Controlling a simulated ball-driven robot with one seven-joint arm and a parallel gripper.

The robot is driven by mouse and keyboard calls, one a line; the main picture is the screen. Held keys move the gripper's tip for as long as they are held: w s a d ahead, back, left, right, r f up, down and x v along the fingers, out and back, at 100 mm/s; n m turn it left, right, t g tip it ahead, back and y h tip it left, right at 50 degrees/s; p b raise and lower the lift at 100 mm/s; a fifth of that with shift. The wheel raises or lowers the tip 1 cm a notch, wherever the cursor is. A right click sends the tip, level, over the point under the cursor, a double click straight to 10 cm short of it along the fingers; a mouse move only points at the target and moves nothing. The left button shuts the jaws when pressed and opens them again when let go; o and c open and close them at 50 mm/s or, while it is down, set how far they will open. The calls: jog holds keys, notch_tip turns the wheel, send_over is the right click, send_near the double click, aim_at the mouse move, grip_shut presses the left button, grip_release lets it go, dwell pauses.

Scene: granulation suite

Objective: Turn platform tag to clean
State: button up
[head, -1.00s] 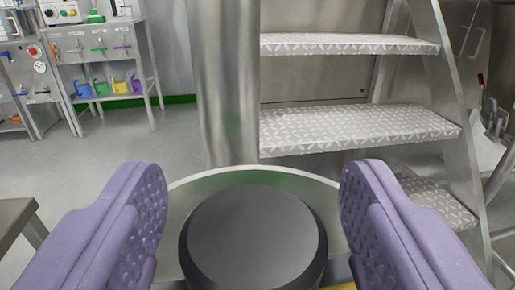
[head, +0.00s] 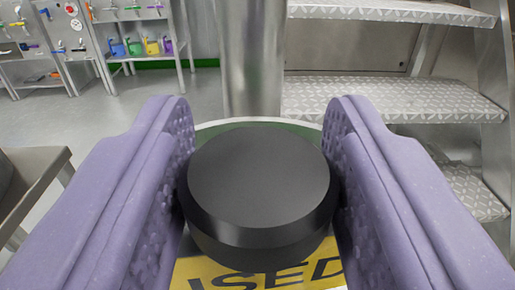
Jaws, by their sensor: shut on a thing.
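The platform tag is a round disc with a pale rim (head: 215,124), a green part at the far side and a yellow band (head: 300,274) at the near side. Black letters on the yellow band read "...SED"; the rest is hidden. A black round knob (head: 258,185) stands at the middle of the disc. My gripper (head: 258,180) is shut on this knob, with one purple padded finger against its left side and the other against its right side. The fingers and knob hide much of the disc.
A steel post (head: 250,60) stands just behind the disc. Metal steps with patterned treads (head: 400,97) are at the right. A steel table (head: 35,170) is at the left. Racks with coloured jugs (head: 140,46) stand at the far left, across open grey floor.

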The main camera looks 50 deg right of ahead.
jog(key=n+t+y, duration=0.5)
jog(key=y, duration=0.1)
jog(key=shift+p, duration=0.35)
jog(key=n+t+y, duration=0.1)
jog(key=n+y, duration=0.2)
jog(key=y, duration=0.1)
jog(key=n+t+y+p, duration=0.1)
jog(key=n+y, duration=0.1)
jog(key=y, duration=0.2)
jog(key=shift+n+y, duration=0.3)
jog(key=shift+n, duration=0.1)
jog(key=shift+w+r+y, duration=0.1)
jog(key=shift+y, duration=0.2)
jog(key=o, duration=0.9)
jog(key=shift+o, duration=0.2)
jog(key=s+p, duration=0.1)
jog(key=s, duration=0.7)
jog(key=shift+d, duration=0.15)
jog(key=shift+o, duration=0.2)
jog(key=shift+w, duration=0.1)
